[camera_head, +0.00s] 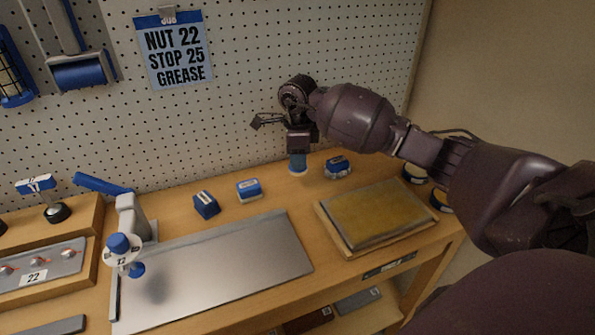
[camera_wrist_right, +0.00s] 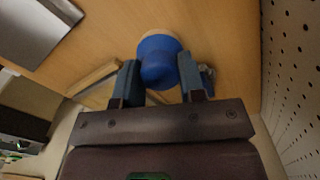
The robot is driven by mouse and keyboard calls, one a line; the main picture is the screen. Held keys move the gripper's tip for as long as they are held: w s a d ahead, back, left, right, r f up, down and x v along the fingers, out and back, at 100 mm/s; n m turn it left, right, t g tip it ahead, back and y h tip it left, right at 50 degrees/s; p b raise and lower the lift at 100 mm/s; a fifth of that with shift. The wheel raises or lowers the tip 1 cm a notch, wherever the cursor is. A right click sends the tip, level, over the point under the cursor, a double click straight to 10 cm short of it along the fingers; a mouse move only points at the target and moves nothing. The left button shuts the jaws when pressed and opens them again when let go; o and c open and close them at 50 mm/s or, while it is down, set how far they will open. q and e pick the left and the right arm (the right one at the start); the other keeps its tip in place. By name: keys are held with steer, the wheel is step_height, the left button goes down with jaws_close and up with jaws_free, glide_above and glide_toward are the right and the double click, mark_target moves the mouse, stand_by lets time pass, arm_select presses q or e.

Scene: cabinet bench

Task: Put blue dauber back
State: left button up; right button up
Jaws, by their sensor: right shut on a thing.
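The blue dauber (camera_head: 298,162) has a blue body and a pale round lower end. My right gripper (camera_head: 299,149) is shut on it and points down near the back of the bench, close to the pegboard. In the right wrist view the dauber (camera_wrist_right: 158,60) sits between the two fingers of my right gripper (camera_wrist_right: 161,82), with its pale rim showing beyond the blue. I cannot tell whether its lower end touches the bench. My left gripper is not in view.
Blue blocks (camera_head: 206,204) and (camera_head: 249,189) stand on the bench, and another blue item (camera_head: 337,166) is just right of the dauber. A yellow-topped tray (camera_head: 378,214) lies in front right. A metal plate (camera_head: 225,265) and a blue-knobbed device (camera_head: 123,244) are left.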

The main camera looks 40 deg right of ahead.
step_height(320, 180, down, 4)
steer(key=shift+f, duration=0.35)
steer(key=shift+f+b, duration=0.1)
steer(key=shift+b, duration=0.2)
steer(key=o, duration=0.8)
